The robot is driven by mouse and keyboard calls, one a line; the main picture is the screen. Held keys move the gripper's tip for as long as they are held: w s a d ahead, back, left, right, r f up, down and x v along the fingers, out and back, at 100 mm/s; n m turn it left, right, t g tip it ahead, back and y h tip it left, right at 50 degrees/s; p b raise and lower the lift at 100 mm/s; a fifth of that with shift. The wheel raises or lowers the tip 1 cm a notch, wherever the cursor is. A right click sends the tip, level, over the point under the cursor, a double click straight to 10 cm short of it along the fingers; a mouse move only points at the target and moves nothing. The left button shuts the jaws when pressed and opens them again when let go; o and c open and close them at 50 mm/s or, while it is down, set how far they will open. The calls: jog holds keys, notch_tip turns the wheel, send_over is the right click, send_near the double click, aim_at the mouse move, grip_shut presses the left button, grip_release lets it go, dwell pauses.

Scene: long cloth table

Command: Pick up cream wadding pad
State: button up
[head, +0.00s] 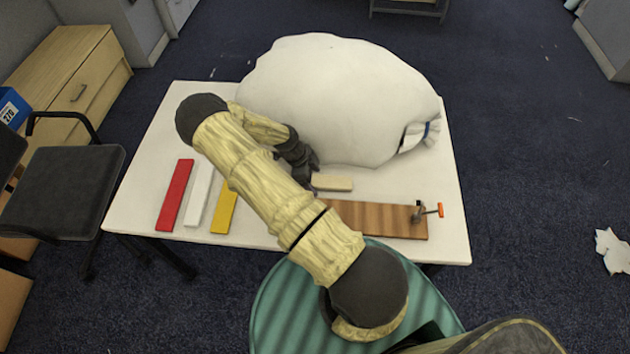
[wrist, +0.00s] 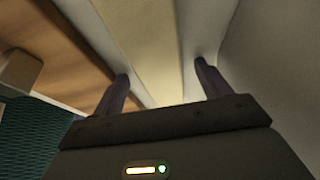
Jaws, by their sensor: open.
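The cream wadding pad (head: 333,183) is a small pale block lying on the white table, between the large white sack and the brown wooden board. In the wrist view the pad (wrist: 150,45) is a cream strip running between my two fingers. My gripper (wrist: 161,73) is open, with one finger toward each long side of the pad; I cannot tell whether either touches it. In the head view my gripper (head: 312,183) is at the pad's left end, and my arm partly hides it.
The large white sack (head: 330,95) bulges close behind the pad. The brown board (head: 375,218) with an orange-handled clamp (head: 430,211) lies in front. Red (head: 174,195), white (head: 199,195) and yellow (head: 224,212) strips lie to the left. The table's right front corner (head: 450,245) is bare.

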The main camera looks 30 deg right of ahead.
aim_at(313, 180)
dwell(0.4)
jog(key=c, duration=1.1)
notch_tip(313, 180, up, 10)
jog(key=shift+w+r+b, duration=0.1)
jog(key=shift+b, duration=0.5)
